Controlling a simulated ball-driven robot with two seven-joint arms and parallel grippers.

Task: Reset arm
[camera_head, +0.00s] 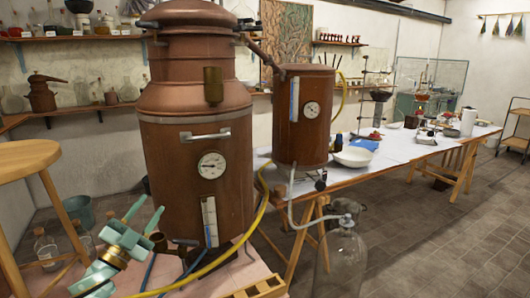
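My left gripper (153,204) is at the lower left, in pale green, pointing up and to the right. Its two fingers stand apart with nothing seen between them. It shows in front of the lower left side of the large copper still (195,130); I cannot tell how near it is. My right gripper is not in view.
A round wooden stool (28,153) stands at the left. A smaller copper vessel (303,115), a white bowl (352,157) and a long table (400,145) are to the right. A yellow hose (262,205) and a glass bottle (341,262) are low down. The floor at right is clear.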

